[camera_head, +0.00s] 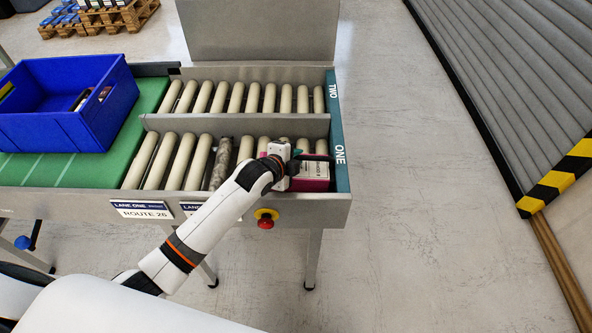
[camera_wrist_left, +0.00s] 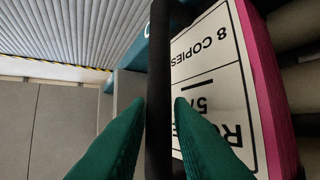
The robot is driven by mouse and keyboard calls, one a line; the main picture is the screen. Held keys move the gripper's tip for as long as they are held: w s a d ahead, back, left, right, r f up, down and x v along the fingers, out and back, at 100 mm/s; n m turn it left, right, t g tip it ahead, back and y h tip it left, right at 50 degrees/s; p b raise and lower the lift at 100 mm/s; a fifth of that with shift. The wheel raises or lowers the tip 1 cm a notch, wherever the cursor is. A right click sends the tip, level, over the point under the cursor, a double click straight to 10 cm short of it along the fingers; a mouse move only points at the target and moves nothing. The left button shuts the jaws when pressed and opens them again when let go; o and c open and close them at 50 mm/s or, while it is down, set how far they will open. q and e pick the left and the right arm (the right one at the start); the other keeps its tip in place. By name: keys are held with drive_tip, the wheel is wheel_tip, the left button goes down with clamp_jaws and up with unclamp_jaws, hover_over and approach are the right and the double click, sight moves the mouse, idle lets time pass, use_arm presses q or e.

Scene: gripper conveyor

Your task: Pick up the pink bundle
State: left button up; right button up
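The pink bundle (camera_head: 316,184) lies at the right end of lane one, by the teal end plate. It has pink sides, a white label on top and a dark strap across it. My left gripper (camera_head: 300,163) is over the bundle and hides part of it. In the left wrist view, the two green fingertips (camera_wrist_left: 161,101) stand either side of the black strap (camera_wrist_left: 160,60), with a gap between them. The white label (camera_wrist_left: 212,80) and pink side (camera_wrist_left: 262,80) show to the right. Whether the fingers touch the strap is unclear. My right gripper is not in view.
A blue crate (camera_head: 105,72) with items stands on the green belt (camera_head: 60,170) at the left. A metal divider (camera_head: 235,124) separates the roller lanes. A red stop button (camera_head: 266,222) sits on the front rail below my arm. A tall metal panel stands behind. Floor at right is clear.

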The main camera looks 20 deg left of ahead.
use_arm(q)
drive_tip(key=shift+w+f, duration=0.25)
drive_tip(key=shift+w, duration=0.05)
clamp_jaws()
idle(1.2)
drive_tip(key=shift+r, duration=0.15)
